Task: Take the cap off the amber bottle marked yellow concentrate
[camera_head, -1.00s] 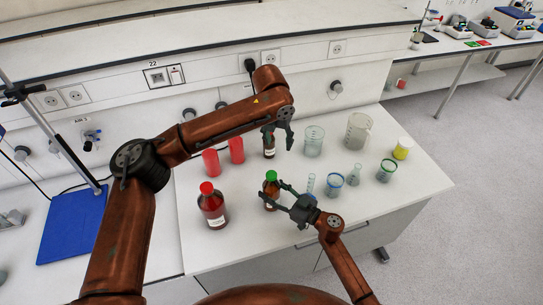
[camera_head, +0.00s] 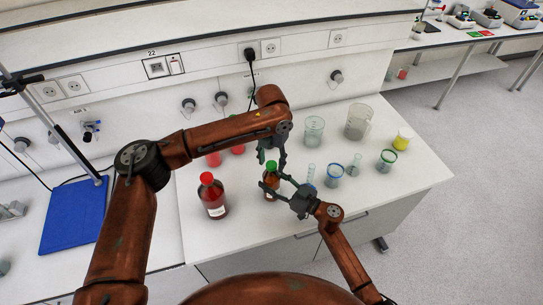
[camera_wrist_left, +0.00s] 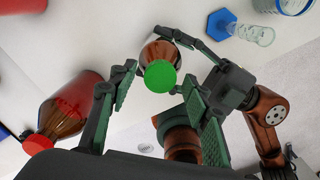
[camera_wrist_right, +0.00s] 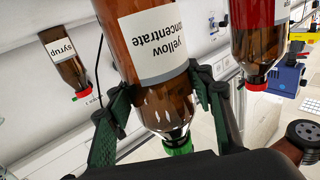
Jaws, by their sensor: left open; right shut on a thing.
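The amber bottle (camera_head: 270,183) stands on the bench with a green cap (camera_head: 271,166) on it. Its label (camera_wrist_right: 155,45) reads "yellow concentrate" in the right wrist view. My right gripper (camera_wrist_right: 162,105) is shut around the bottle's body, below the cap. My left gripper (camera_head: 273,159) is open and points down over the bottle. In the left wrist view the green cap (camera_wrist_left: 160,76) shows between its spread fingers, with a gap to the left finger. Whether a left finger touches the cap is not clear.
A larger bottle with a red cap (camera_head: 212,196) stands left of the amber one. Beakers (camera_head: 314,130), a flask (camera_head: 353,166) and a yellow container (camera_head: 402,139) stand to the right. A "syrup" bottle (camera_wrist_right: 66,62) shows in the right wrist view. The bench's front edge is close.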

